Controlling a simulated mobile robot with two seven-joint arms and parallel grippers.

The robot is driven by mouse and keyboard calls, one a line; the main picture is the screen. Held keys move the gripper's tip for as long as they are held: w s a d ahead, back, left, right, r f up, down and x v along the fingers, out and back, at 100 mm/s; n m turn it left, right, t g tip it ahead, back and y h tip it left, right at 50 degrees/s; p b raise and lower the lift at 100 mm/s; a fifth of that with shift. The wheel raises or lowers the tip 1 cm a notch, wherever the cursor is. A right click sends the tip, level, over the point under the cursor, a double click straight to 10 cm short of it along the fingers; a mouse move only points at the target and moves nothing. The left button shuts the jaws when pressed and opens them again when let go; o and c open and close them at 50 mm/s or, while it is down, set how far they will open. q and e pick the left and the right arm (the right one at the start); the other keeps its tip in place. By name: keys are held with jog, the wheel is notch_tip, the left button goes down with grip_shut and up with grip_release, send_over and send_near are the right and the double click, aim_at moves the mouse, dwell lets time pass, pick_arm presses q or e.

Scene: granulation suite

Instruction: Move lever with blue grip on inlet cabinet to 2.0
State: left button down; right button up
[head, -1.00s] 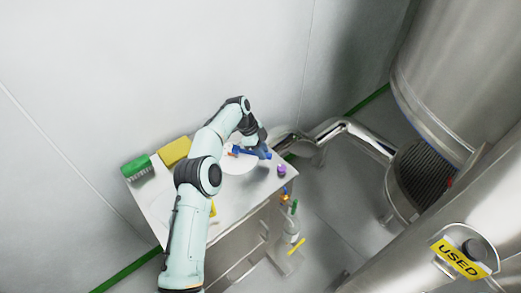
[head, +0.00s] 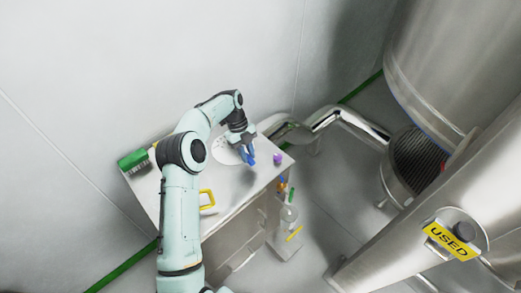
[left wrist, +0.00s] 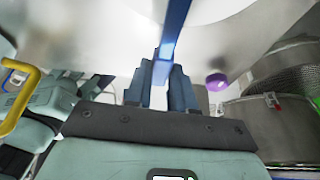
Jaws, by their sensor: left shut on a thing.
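The inlet cabinet's top (head: 232,185) is pale and bears a white round dial plate (head: 224,152). My left gripper (head: 248,159) is over the right side of this plate, pointing down. In the left wrist view its two fingers (left wrist: 162,78) are shut on the lever's blue grip (left wrist: 174,32), a long blue bar running up out of the picture. In the head view the gripper largely hides the lever. I cannot read any scale marks or the lever's value. My right gripper is not in view.
A purple knob (head: 277,159) stands right of the gripper. A yellow handle (head: 208,199) is on the cabinet near my forearm. A green brush-like thing (head: 132,160) lies at the left corner. Bottles (head: 287,216) stand low beside the cabinet. Steel vessels fill the right.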

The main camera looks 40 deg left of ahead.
pick_arm(q)
jog(key=shift+s+a+m, duration=0.1)
jog(key=shift+s+m, duration=0.2)
jog(key=shift+s, duration=0.1)
jog(key=shift+s+a, duration=0.1)
jog(key=shift+s, duration=0.15)
jog(key=shift+s+m, duration=0.1)
jog(key=shift+m, duration=0.5)
jog(key=shift+s+a, duration=0.1)
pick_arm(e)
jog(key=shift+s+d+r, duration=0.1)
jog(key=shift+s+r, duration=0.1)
pick_arm(q)
jog(key=c, duration=1)
grip_release()
jog(key=shift+o, duration=0.2)
